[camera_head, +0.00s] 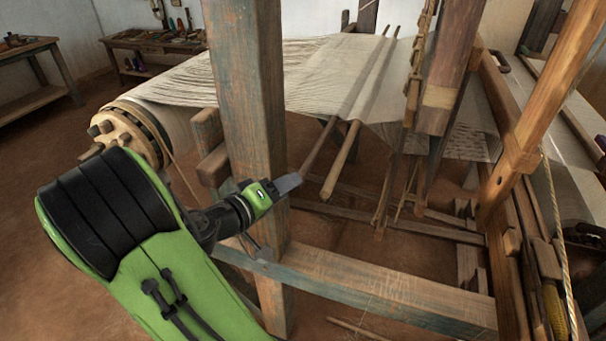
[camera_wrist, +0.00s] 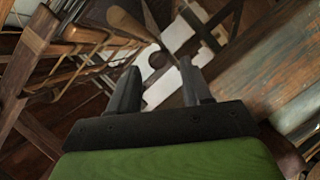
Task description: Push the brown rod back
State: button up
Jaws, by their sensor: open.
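Two long wooden rods cross the pale warp of the loom and stick out toward me. The darker brown rod (camera_head: 318,147) is on the left, and its near end is close to my gripper. A lighter tan rod (camera_head: 342,160) lies to its right. My gripper (camera_head: 290,183) is beside the big upright post, just below and left of the brown rod's end in the head view. I cannot tell whether it touches the rod. In the wrist view my gripper (camera_wrist: 157,70) shows two spread fingers with nothing between them. Which rod shows there is unclear.
A thick worn post (camera_head: 248,90) stands close beside my arm. A lower beam (camera_head: 370,290) runs below the gripper. The warp roller (camera_head: 128,130) with pegs is at left. Shafts and frame posts (camera_head: 450,65) crowd the right. Floor at far left is open, before a workbench (camera_head: 155,45).

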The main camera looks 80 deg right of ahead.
aim_at(305, 176)
jog(key=p+x, duration=0.1)
jog(key=x, duration=0.6)
jog(key=shift+s+d, duration=0.15)
jog(key=shift+d, duration=0.2)
grip_shut()
